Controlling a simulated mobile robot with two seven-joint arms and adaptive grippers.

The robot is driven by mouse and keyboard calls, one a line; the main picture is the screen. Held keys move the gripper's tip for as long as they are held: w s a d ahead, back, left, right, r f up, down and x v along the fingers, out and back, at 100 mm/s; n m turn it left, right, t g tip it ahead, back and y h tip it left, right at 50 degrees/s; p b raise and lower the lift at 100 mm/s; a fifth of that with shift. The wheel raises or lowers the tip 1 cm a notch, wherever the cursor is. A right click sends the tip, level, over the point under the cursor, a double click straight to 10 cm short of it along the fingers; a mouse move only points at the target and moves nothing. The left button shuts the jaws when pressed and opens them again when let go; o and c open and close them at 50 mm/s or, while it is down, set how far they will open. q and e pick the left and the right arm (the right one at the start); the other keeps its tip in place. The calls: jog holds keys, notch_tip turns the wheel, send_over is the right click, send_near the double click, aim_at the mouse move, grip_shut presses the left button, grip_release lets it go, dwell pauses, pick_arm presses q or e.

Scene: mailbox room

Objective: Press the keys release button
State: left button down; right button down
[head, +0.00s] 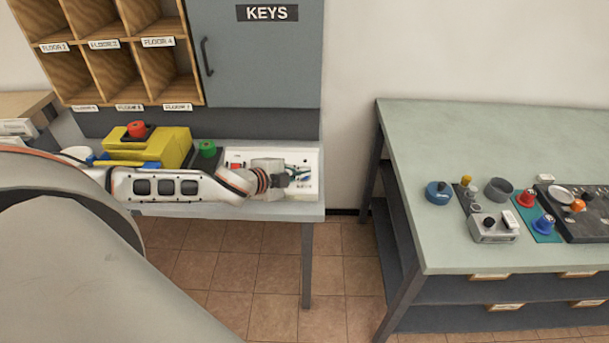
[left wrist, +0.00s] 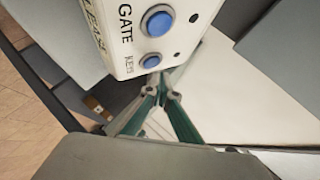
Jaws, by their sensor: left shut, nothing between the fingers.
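A white control panel (head: 240,154) sits on the grey desk below the cabinet marked KEYS. In the left wrist view the panel (left wrist: 178,35) shows a blue button (left wrist: 158,22) beside the word GATE and another blue button (left wrist: 150,61) beside a smaller label that seems to read KEYS. My left gripper (head: 302,174) is over the panel's right part in the head view. In the left wrist view its fingers (left wrist: 160,88) are shut and empty, close to the KEYS button. I cannot tell whether they touch it. My left arm hides part of the panel.
A grey KEYS cabinet (head: 262,60) and wooden pigeonholes (head: 110,65) stand above the desk. A yellow box with a red button (head: 148,148) and a green button (head: 207,148) are left of the panel. A green-topped bench (head: 470,150) with several controls stands right.

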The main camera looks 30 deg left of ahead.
pick_arm(q)
jog(key=shift+f, duration=0.1)
jog(key=shift+w+a+f, duration=0.1)
jog(key=shift+w+f, duration=0.05)
jog(key=shift+f, duration=0.1)
dwell(0.5)
jog(key=shift+w+a+f, duration=0.1)
jog(key=shift+w+f, duration=0.05)
jog(key=shift+f, duration=0.25)
dwell(0.4)
dwell(0.4)
jog(key=shift+s+r+p, duration=0.2)
jog(key=shift+r+p, duration=0.45)
jog(key=shift+s, duration=0.1)
jog(key=shift+r, duration=0.1)
